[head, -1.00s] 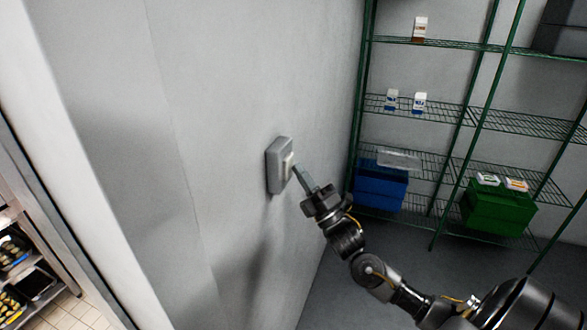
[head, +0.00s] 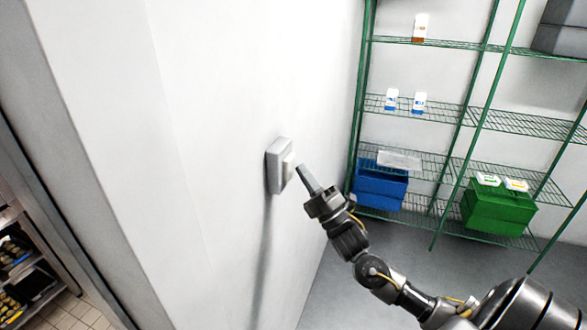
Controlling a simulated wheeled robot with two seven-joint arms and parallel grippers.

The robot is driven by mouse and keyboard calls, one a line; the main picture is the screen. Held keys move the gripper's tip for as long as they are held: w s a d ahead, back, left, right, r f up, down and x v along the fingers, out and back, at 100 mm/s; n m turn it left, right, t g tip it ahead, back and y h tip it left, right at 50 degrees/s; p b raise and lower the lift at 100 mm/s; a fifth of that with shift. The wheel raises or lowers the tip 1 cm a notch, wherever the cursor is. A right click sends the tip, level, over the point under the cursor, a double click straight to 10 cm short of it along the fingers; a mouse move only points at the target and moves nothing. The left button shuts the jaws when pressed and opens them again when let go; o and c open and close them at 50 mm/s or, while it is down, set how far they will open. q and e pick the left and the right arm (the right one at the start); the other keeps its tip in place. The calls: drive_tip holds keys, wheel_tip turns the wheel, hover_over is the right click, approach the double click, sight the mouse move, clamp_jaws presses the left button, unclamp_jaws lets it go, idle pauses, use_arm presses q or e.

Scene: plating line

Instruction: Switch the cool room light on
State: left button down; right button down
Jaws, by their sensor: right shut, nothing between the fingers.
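The light switch (head: 279,166) is a grey box with a pale rocker (head: 288,168) on its right face, fixed to the wall. My right gripper (head: 300,168) is shut and empty. Its fingertips are just to the right of the rocker, with a small gap showing between them. The room is brightly lit. My left gripper is not in view.
Green wire shelving (head: 410,150) stands at the back right, holding several small cartons, a blue crate (head: 380,188) and a green crate (head: 497,207). The wall (head: 215,90) around the switch is bare. A doorway opening is at the left edge, and the grey floor (head: 360,290) by the shelves is clear.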

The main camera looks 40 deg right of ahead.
drive_tip(key=s+d, duration=0.3)
drive_tip(key=s, duration=0.2)
drive_tip(key=shift+d, duration=0.25)
idle(0.6)
